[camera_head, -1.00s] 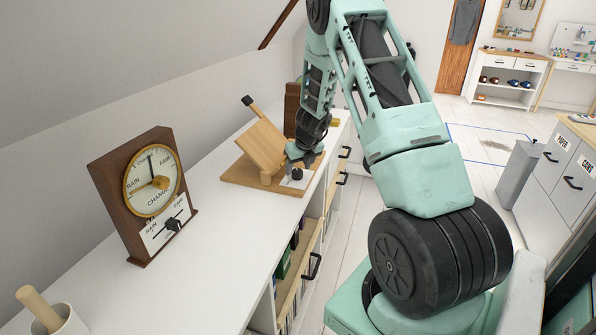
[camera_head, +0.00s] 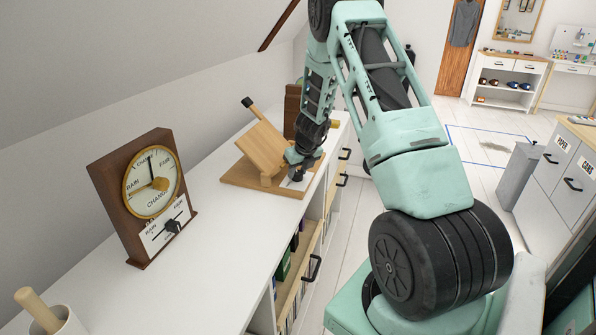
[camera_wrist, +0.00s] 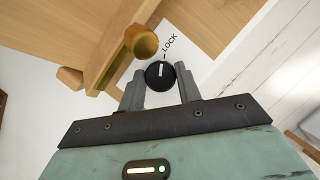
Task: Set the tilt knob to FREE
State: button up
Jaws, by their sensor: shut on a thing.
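The tilt knob (camera_wrist: 153,76) is round and black with a white pointer line. In the wrist view it sits between my two fingertips, on a white label plate (camera_wrist: 190,45) that reads LOCK. The pointer line points roughly up, near the LOCK word. No FREE mark is visible. My gripper (camera_wrist: 160,82) is shut on the knob. In the head view my gripper (camera_head: 300,168) is at the right front of the wooden stand (camera_head: 240,177), and the knob (camera_head: 298,176) shows just below the fingers. The stand has a tilted wooden board (camera_head: 263,147).
A brass-coloured round knob (camera_wrist: 144,42) on the stand lies close beyond my left finger in the wrist view. A wooden barometer (camera_head: 113,195) with a small black slider stands on the white counter (camera_head: 205,240), left. The counter between it and the stand is clear.

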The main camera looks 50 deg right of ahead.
jog(key=n, duration=0.2)
jog(key=shift+d+n+y, duration=0.1)
jog(key=shift+n+y, duration=0.2)
jog(key=shift+y, duration=0.1)
jog(key=n+y, duration=0.1)
jog(key=n, duration=0.3)
jog(key=shift+d+n+y, duration=0.1)
jog(key=shift+n+y, duration=0.2)
jog(key=shift+y, duration=0.1)
jog(key=n+y+p, duration=0.1)
jog(key=n, duration=0.2)
jog(key=shift+g, duration=0.3)
jog(key=shift+d+n+g+y+p, duration=0.1)
jog(key=shift+n+g+y+p, duration=0.4)
jog(key=shift+n, duration=1.6)
jog(key=o, duration=1)
